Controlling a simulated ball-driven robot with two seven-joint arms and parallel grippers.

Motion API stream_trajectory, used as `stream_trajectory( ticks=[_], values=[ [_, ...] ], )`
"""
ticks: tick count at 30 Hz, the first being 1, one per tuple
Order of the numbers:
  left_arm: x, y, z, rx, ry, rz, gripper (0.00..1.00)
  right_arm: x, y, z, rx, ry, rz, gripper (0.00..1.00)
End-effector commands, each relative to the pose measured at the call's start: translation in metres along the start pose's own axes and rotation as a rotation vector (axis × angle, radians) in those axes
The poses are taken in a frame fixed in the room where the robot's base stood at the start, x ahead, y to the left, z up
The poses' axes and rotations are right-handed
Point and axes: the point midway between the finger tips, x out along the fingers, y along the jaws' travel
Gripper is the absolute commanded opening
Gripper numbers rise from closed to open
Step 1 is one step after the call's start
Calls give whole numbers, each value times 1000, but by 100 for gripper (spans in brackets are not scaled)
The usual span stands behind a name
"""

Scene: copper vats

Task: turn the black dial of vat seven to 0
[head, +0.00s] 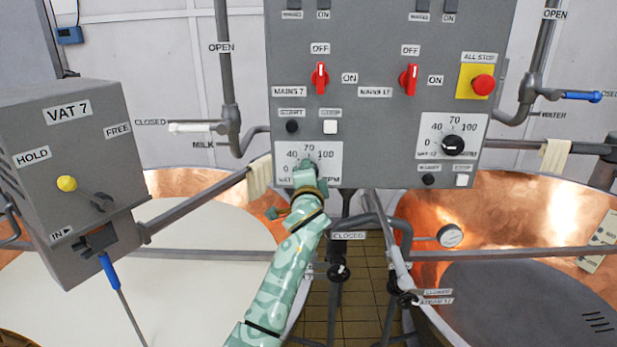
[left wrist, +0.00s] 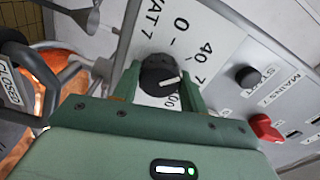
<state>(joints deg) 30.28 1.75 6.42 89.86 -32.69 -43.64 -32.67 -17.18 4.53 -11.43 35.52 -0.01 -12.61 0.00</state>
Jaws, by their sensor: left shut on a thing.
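The black dial of vat seven (left wrist: 157,70) sits on its white scale plate (head: 325,152) at the lower left of the grey panel. The scale is marked 0, 40, 70 and 100. In the left wrist view the dial's white pointer is toward the 70, well away from the 0. My left gripper (left wrist: 158,88) is shut on the dial, one green finger on each side. In the head view my left gripper (head: 308,178) covers most of the dial. My right gripper is not in view.
Nearby are a start button (head: 292,126), a white stop button (head: 330,127), a red mains switch (head: 320,78), a second black dial (head: 453,145) and the red all-stop button (head: 483,85). A grey VAT 7 box (head: 85,160) stands left. Pipes and copper vats lie below.

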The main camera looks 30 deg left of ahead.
Motion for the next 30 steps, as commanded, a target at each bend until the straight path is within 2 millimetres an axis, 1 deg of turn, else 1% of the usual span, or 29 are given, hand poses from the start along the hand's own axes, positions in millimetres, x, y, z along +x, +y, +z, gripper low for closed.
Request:
stream_trajectory(
  ticks=[1, 18, 24, 30],
  values=[
    [0, 3, 0, -46, -2, 5, 20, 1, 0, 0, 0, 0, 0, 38],
    [0, 4, 0, -562, -3, 6, 20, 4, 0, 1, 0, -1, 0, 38],
    [0, 4, 0, -691, -4, 6, 20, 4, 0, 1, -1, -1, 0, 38],
    [0, 5, 0, -771, -5, 7, 20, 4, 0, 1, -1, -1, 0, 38]
  ],
)
